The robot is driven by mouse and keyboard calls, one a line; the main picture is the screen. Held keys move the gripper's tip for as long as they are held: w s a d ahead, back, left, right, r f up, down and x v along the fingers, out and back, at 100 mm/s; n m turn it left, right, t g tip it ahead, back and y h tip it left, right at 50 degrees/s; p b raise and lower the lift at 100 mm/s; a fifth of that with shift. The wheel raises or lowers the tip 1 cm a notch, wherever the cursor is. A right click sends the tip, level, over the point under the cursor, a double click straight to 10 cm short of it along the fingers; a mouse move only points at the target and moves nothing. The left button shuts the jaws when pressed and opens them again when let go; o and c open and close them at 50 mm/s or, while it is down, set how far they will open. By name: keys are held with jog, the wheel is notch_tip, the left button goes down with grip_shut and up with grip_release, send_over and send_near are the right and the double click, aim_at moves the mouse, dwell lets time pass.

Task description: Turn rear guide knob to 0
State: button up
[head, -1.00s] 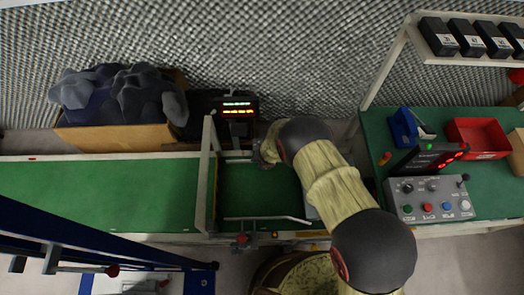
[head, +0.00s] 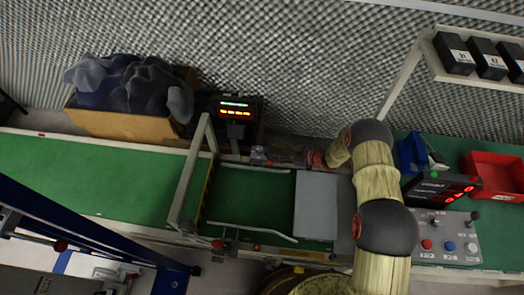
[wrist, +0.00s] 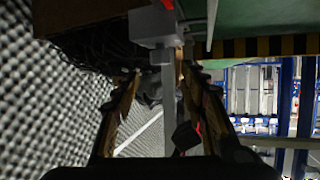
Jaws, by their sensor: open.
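The rear guide rail (head: 240,165) runs along the far side of the green belt, with a small grey fitting (head: 258,155) on it that looks like the rear guide knob; its setting is too small to read. My gripper (head: 286,159) is low beside the rear rail, just right of that fitting. In the wrist view my gripper (wrist: 160,76) is open, its two fingers on either side of a grey bar. A grey block (wrist: 155,26) lies beyond the fingertips. A dark block (wrist: 185,137) with a red part shows near the right finger. I cannot tell whether anything touches.
The front guide rail (head: 255,230) has its own fitting (head: 222,245). The control panel (head: 440,235) is at right.

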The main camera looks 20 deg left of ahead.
aim_at(260, 149)
jog(key=b+x, duration=0.2)
jog(key=x, duration=0.5)
jog(key=shift+d, duration=0.1)
jog(key=shift+c, duration=0.8)
grip_shut()
